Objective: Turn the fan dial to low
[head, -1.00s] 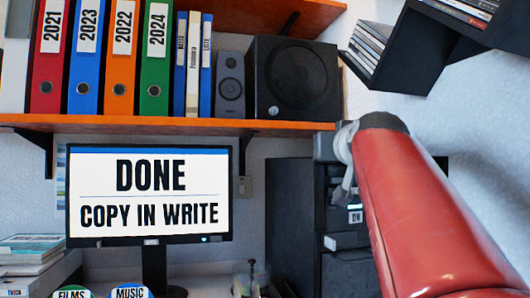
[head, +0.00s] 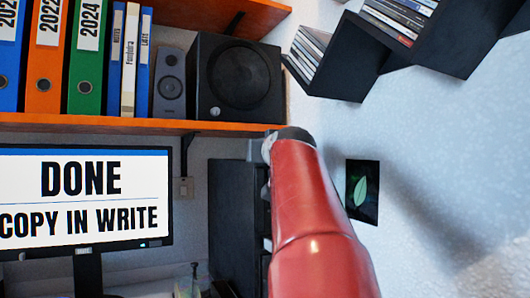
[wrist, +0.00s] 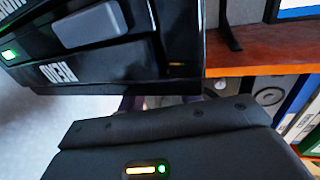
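No fan or fan dial can be made out in either view. In the head view my red arm reaches up and away from the lower right, and its far end is hidden behind its own links. In the wrist view a dark housing with a small green light, apparently part of my own wrist, fills the bottom. I cannot make out the fingertips or anything held. Close beyond it is a black cabinet (wrist: 105,45) with a grey handle, a green light and a label; it also shows in the head view (head: 232,215), partly behind my arm.
An orange shelf (head: 100,124) holds binders (head: 87,60) and a black speaker (head: 237,80). Below it stands a monitor (head: 85,200) reading "DONE COPY IN WRITE". Dark disc shelves (head: 345,65) hang upper right. A leaf picture (head: 362,191) is on the wall.

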